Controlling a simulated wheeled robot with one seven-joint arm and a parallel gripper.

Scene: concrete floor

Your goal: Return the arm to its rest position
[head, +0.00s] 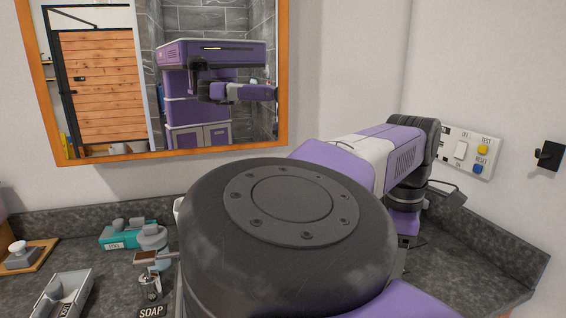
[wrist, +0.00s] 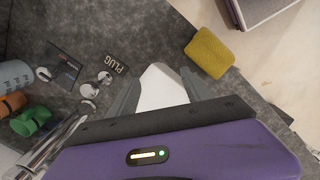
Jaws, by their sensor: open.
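My arm, purple, white and black, fills the middle of the head view, reaching right over the counter and bending down near the back right corner. In the wrist view my gripper (wrist: 160,84) points down, with its two grey fingers spread apart. A white surface shows between the fingers; I cannot tell what it is or how far below it lies. No held object is visible. In the head view, the fingertips are mostly hidden behind my arm.
A yellow sponge (wrist: 210,52) lies close to the right finger. A PLUG label (wrist: 117,64), chrome tap (wrist: 58,142) and orange and green items lie left. In the head view, a framed mirror (head: 285,75), switch panel (head: 467,151) and black hook (head: 549,154) are on the walls.

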